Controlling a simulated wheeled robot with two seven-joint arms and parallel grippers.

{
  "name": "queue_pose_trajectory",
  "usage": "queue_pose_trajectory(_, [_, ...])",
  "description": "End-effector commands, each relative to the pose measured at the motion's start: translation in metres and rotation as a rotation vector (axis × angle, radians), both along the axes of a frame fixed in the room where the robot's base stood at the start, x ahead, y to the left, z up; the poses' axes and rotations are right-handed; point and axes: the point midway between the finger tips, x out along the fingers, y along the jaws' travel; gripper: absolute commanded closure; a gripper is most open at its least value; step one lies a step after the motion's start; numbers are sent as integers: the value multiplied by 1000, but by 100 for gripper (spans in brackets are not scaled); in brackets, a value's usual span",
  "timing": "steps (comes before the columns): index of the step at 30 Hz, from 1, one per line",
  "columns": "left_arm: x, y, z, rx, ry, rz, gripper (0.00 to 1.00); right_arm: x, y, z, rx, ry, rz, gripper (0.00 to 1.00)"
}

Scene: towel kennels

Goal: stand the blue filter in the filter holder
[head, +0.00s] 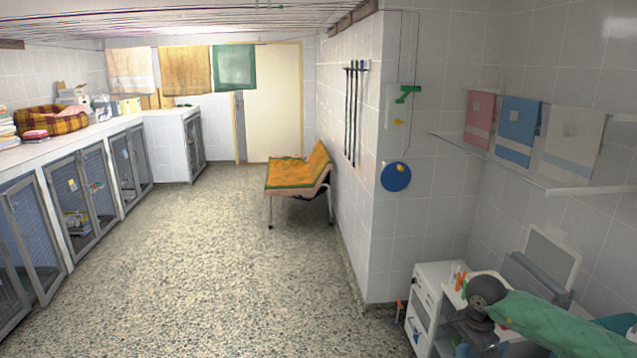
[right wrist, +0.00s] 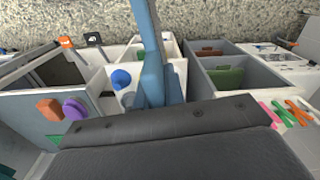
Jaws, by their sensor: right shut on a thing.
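In the right wrist view a long, flat blue piece, which looks like the blue filter (right wrist: 149,35), rises nearly upright from the middle. My right gripper (right wrist: 158,92) is shut on it, and the dark grey gripper body fills the bottom of that view. In the head view the dark right gripper (head: 478,322) is over the white cart at the lower right, and I cannot make out the filter there. A grey two-part bin (right wrist: 201,77) holding a brown and a green piece may be the filter holder; I cannot be certain. My left gripper is out of view.
A blue round piece (right wrist: 121,79) sits in a white compartment left of the filter. Orange (right wrist: 49,110) and purple (right wrist: 75,109) knobs are on a grey panel. Colored clips (right wrist: 288,113) lie right. The white cart (head: 434,285) stands near the tiled wall.

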Motion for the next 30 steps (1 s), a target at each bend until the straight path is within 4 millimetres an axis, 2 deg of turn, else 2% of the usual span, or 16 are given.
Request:
queue_pose_trajectory(1, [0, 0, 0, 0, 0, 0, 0, -2, 15, -1, 2, -2, 88, 100])
queue_pose_trajectory(9, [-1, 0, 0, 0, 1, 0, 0, -19, 85, -3, 2, -3, 593, 100])
queue_pose_trajectory(18, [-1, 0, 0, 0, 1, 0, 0, -42, 151, -1, 1, -2, 1105, 100])
queue_pose_trajectory(24, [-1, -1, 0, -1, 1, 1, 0, -51, 174, 1, 1, -2, 1293, 100])
queue_pose_trajectory(30, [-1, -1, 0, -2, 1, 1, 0, -53, 179, 2, -3, -1, 1344, 100])
